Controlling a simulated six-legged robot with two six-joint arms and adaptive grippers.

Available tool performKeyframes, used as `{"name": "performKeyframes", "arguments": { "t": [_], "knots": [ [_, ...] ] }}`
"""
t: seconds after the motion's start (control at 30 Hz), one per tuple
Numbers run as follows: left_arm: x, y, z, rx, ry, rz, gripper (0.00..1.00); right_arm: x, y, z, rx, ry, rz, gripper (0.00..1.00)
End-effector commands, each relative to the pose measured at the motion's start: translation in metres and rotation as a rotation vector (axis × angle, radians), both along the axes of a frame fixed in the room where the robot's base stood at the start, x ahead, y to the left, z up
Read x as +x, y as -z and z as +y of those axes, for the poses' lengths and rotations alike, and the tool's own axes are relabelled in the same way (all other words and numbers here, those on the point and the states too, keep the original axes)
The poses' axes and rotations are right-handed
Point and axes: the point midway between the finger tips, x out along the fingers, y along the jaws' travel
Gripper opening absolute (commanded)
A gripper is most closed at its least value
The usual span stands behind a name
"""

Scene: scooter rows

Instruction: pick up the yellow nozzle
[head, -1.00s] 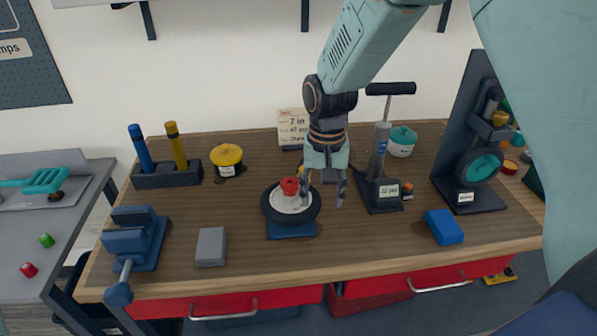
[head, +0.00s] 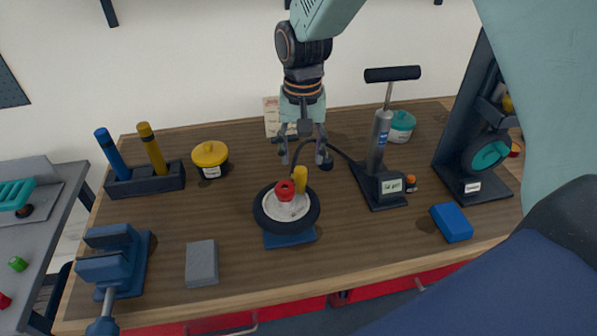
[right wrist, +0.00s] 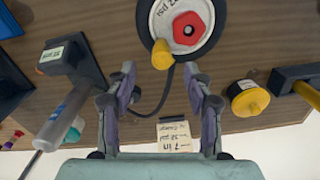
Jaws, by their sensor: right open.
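The yellow nozzle (head: 300,179) is a short upright cylinder at the back edge of the small wheel (head: 268,222), beside a red cap (head: 285,190). In the right wrist view the nozzle (right wrist: 162,55) shows at the wheel's rim, just beyond and between my fingertips. A black hose (right wrist: 160,100) runs up to it. My right gripper (head: 303,160) is open and empty, pointing down above and behind the nozzle, apart from it. In the right wrist view its fingers (right wrist: 160,72) stand wide on both sides of the hose. My left gripper is not in view.
The pump (head: 380,150) stands right of the gripper, with a tall dark stand (head: 465,150) farther right. A yellow-lidded pot (head: 210,155) and a holder (head: 145,180) with blue and yellow grips are left. A vise (head: 115,260) and a grey block (head: 202,262) sit in front.

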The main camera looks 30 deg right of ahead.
Motion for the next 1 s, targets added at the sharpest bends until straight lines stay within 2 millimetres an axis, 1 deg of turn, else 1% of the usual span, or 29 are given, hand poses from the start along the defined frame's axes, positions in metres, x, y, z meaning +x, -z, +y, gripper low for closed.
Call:
{"name": "performKeyframes", "arguments": {
  "t": [0.13,0.27,0.47,0.6,0.73,0.83,1.0],
  "knots": [
    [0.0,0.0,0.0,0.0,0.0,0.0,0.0,-0.003,0.001,0.0,0.0,0.0,0.001,0.52],
    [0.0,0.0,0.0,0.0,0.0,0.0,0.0,-0.004,0.012,0.0,0.0,0.0,0.002,0.52],
    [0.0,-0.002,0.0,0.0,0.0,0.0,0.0,-0.005,0.034,0.0,0.0,0.0,0.002,0.52],
    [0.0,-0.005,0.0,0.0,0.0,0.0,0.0,-0.005,0.055,-0.001,0.0,0.001,0.003,0.52],
    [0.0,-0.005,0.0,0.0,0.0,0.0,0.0,-0.004,0.071,-0.001,0.0,0.0,0.001,0.52],
    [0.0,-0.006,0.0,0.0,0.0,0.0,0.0,-0.003,0.077,-0.001,-0.001,0.0,0.0,0.52],
    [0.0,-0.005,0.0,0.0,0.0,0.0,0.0,-0.002,0.078,-0.001,0.0,0.0,-0.001,0.52]
  ]
}}
